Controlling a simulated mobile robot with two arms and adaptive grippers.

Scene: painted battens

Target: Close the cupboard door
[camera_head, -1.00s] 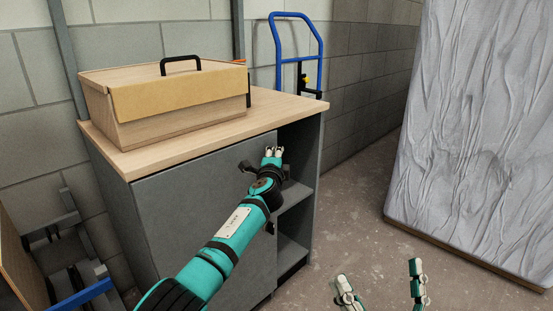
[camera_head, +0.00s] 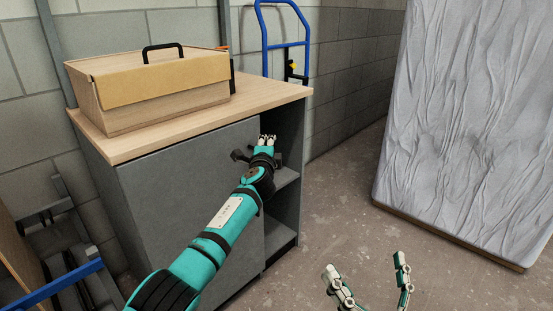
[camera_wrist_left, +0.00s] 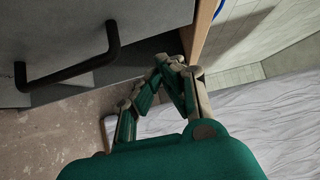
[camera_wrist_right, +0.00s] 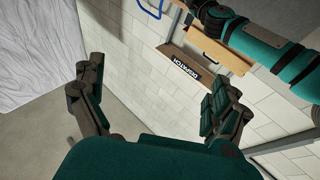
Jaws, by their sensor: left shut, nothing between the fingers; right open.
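The grey cupboard has a pale wood top (camera_head: 150,132) and a grey door (camera_head: 185,185). Shelves (camera_head: 283,178) show past the door's right edge, so the cupboard is open there. My left gripper (camera_head: 267,140) is shut and empty, by the door's right edge in front of the opening. I cannot tell if it touches the door. In the left wrist view, a black bar handle (camera_wrist_left: 75,72) on a grey panel lies left of the shut fingers (camera_wrist_left: 172,68). My left arm hides part of the door. My right gripper (camera_head: 365,265) is open and empty, low over the floor.
A wooden box with a black handle (camera_head: 155,92) stands on the cupboard. A blue hand truck (camera_head: 285,45) stands behind it. A wrapped grey slab (camera_head: 465,130) stands at the right. Metal frames (camera_head: 70,235) lie at the left. The floor between cupboard and slab is clear.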

